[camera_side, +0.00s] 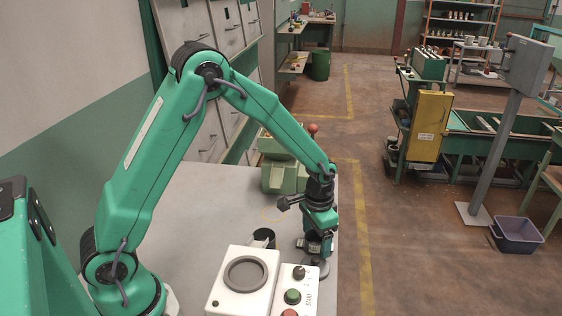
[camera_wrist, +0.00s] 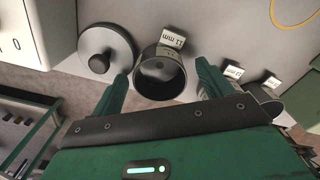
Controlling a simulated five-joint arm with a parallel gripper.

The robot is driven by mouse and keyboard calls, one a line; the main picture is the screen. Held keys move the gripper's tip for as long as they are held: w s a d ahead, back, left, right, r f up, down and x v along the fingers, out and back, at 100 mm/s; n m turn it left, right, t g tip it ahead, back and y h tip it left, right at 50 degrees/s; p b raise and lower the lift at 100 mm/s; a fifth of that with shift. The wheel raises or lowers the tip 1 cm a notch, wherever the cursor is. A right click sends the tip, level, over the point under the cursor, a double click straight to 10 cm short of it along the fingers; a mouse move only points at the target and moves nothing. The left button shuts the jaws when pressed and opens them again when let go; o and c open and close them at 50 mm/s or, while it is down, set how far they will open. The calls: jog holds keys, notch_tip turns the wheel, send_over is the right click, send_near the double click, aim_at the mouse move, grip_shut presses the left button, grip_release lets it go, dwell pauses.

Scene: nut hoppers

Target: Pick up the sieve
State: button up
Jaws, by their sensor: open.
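No part is plainly marked as the sieve. In the wrist view, a dark round cup (camera_wrist: 159,86) with an "11 mm" tag lies between my fingertips, apart from both as far as I can see. My gripper (camera_wrist: 163,73) is open and empty. Left of the cup is a grey disc (camera_wrist: 117,49) with a black knob. In the side view, my gripper (camera_side: 314,246) points down near the table's right edge and hides most of what is under it. A grey disc (camera_side: 317,269) shows just below it.
A black cup (camera_side: 263,238) stands left of my gripper. A white box with a grey ring (camera_side: 246,289) and a button panel (camera_side: 306,278) stand in front. The table's left is clear.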

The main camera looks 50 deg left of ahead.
jog(key=c, duration=1.1)
jog(key=shift+r, duration=0.1)
jog(key=shift+r, duration=0.5)
notch_tip(320, 180, up, 3)
jog(key=shift+d+r, duration=0.15)
jog(key=s+d+r, duration=0.2)
jog(key=d, duration=0.1)
jog(key=s+d+r, duration=0.2)
jog(key=d, duration=0.1)
jog(key=s+d+r, duration=0.2)
jog(key=s+d, duration=0.1)
jog(key=shift+d+r, duration=0.1)
jog(key=shift+r, duration=0.15)
